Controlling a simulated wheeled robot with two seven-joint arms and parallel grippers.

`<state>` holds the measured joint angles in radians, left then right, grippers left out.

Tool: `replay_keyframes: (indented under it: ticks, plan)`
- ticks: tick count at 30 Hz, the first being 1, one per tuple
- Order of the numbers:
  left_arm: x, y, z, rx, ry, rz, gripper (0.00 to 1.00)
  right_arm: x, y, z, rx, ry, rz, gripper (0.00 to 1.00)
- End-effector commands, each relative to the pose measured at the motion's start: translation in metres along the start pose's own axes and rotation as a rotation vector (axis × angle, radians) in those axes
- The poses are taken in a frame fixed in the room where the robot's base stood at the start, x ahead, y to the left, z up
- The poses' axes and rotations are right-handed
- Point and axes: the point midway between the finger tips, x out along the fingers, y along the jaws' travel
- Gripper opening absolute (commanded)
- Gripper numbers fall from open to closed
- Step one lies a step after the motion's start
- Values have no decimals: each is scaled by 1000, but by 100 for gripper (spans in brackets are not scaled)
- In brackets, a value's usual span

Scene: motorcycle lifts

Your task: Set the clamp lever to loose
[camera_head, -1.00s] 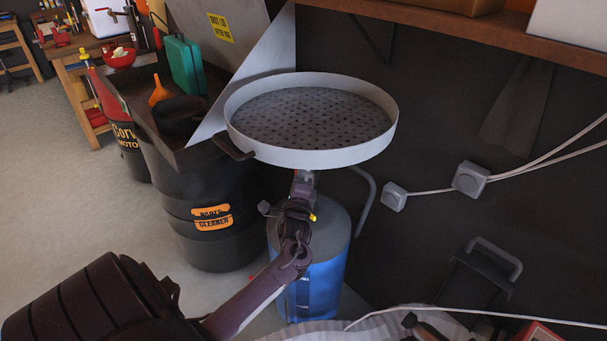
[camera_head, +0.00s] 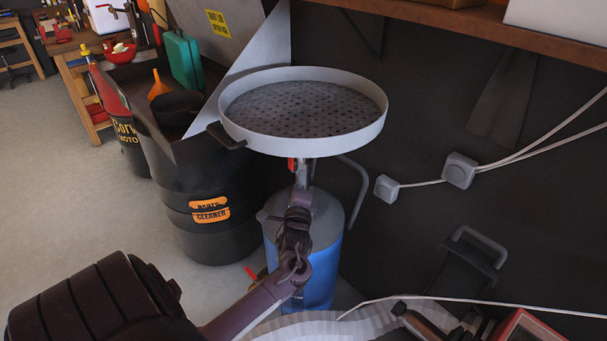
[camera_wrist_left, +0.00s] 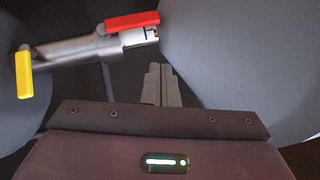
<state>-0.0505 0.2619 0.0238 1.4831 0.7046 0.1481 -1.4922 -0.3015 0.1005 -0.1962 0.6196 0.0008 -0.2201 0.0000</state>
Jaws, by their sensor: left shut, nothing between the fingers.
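A red lever (camera_wrist_left: 132,21) sits on a grey metal pipe (camera_wrist_left: 75,48) in the left wrist view, next to a small marked plate. A yellow lever (camera_wrist_left: 23,74) hangs at the pipe's other end. I cannot tell for certain which is the clamp lever. In the head view a bit of red (camera_head: 291,163) shows just under the round pan (camera_head: 250,137). My left gripper (camera_wrist_left: 161,72) is shut and empty, its tips below the red lever in that view and apart from it. In the head view the left gripper (camera_head: 302,170) is under the pan, in front of the pipe. My right gripper is not seen.
The perforated pan stands above a blue drum (camera_head: 322,268). A black drum (camera_head: 205,235) is on the left, with a sloped metal panel (camera_head: 262,75) above it. A dark wall with cables and a socket box (camera_head: 459,170) is on the right. Open floor lies at left.

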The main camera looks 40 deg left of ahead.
Motion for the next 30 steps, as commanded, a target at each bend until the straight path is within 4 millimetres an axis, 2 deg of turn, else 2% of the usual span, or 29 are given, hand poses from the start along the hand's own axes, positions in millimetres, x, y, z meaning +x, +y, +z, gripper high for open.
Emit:
replay_keyframes:
  ticks: [4,7,12,22,23,26,29,30]
  plan:
    - [-27,-4,0,-2,3,0,0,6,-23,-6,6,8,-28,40]
    - [-42,-7,0,-3,2,1,0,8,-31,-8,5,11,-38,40]
    - [-55,-11,1,-1,1,1,0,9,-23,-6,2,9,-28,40]
    - [-58,-8,-1,-6,6,9,0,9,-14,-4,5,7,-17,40]
    - [-60,-3,-3,-12,13,19,0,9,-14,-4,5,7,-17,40]
    - [-69,28,-16,-55,57,87,0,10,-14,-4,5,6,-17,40]
    - [-92,83,-37,-136,122,214,0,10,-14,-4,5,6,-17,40]
    - [-106,108,-46,-175,148,278,0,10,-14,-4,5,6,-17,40]
